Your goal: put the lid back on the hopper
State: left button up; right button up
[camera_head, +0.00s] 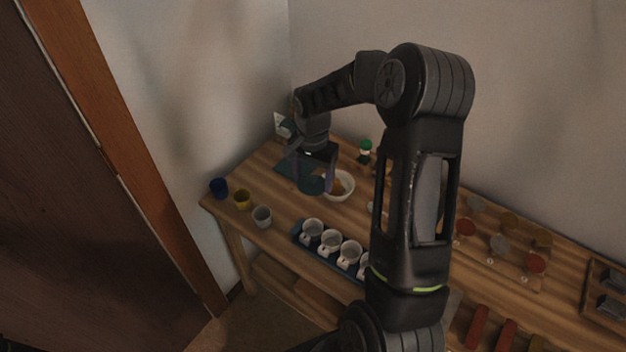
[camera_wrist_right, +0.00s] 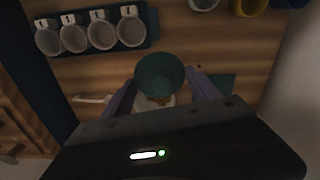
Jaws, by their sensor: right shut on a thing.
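My right gripper (camera_head: 316,183) reaches down over the far left part of the table, shut on a teal round piece (camera_head: 311,186). In the right wrist view the piece (camera_wrist_right: 159,73) shows as a dark teal disc or shallow cup between the fingers (camera_wrist_right: 161,95); I cannot tell for sure that it is the lid. A white bowl (camera_head: 346,193) with something orange-brown in it stands just right of the piece. I cannot make out a hopper with certainty. My left gripper is out of view.
A dark tray (camera_head: 299,237) holds several white cups in front. A blue cup (camera_head: 219,187), a yellow cup (camera_head: 241,199) and a grey cup (camera_head: 262,216) stand near the left edge. A green-topped jar (camera_head: 365,150) is behind the bowl. A teal mat (camera_head: 287,163) lies at the back left.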

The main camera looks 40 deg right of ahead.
dwell(0.5)
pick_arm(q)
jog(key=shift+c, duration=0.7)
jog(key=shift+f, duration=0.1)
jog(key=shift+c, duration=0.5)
pick_arm(e)
jog(key=shift+w+a, duration=0.2)
jog(key=shift+a, duration=0.15)
pick_arm(q)
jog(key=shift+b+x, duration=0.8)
jog(key=shift+b, duration=0.2)
pick_arm(e)
jog(key=w+a+r+n, duration=0.2)
jog(key=a+n, duration=0.4)
jog(key=a, duration=0.3)
jog(key=w+a+r+n, duration=0.3)
jog(key=a+r+n, duration=0.2)
jog(key=a, duration=0.5)
jog(key=shift+a+r+n, duration=0.2)
jog(key=shift+a+n, duration=0.1)
jog(key=shift+n, duration=0.7)
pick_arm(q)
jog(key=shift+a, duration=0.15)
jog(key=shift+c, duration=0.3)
